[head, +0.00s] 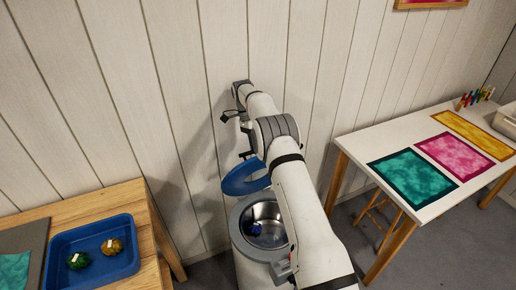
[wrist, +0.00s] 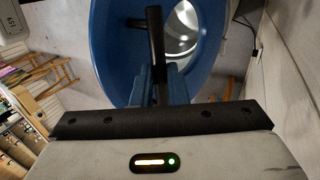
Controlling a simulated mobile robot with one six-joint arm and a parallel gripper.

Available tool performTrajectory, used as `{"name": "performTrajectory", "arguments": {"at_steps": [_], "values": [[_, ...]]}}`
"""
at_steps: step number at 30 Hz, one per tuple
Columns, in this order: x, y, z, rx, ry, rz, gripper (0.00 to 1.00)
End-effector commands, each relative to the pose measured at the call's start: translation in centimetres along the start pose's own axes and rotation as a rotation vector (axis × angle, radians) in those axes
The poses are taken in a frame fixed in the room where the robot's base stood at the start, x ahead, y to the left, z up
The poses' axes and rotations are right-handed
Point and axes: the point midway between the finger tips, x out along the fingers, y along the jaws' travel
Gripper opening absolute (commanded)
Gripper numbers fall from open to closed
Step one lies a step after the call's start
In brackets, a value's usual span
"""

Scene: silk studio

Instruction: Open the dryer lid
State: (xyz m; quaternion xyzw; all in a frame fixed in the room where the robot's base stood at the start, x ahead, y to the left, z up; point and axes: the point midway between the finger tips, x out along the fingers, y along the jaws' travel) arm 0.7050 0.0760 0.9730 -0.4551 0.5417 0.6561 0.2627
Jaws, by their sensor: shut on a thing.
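The dryer (head: 240,235) is a grey round drum by the wall. Its steel inside shows from above, with a small dark blue bundle (head: 256,230) in it. The blue lid (head: 240,184) stands raised and tilted up at the back of the opening. In the wrist view the lid (wrist: 110,45) fills the upper middle, and the bright drum inside shows past its edge. My gripper (wrist: 160,80) is shut on the black lid handle (wrist: 155,35), which stands between its two fingers. In the head view my arm hides part of the dryer's right side.
A wooden table (head: 120,200) at left holds a blue tray (head: 65,255) with a green and a yellow bundle. A white table (head: 370,140) at right holds teal, pink and yellow cloths. The plank wall is close behind the dryer.

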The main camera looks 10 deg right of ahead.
Motion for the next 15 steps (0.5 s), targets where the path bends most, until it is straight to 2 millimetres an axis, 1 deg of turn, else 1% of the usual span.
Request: {"name": "performTrajectory", "arguments": {"at_steps": [1, 6, 15], "values": [[1.01, -0.6, 0.15, -0.001, -0.003, 0.01, 0.0], [0.87, -0.97, 0.11, -0.001, -0.003, 0.011, 0.0], [0.84, -1.06, 0.03, -0.001, -0.003, 0.013, 0.0]]}}
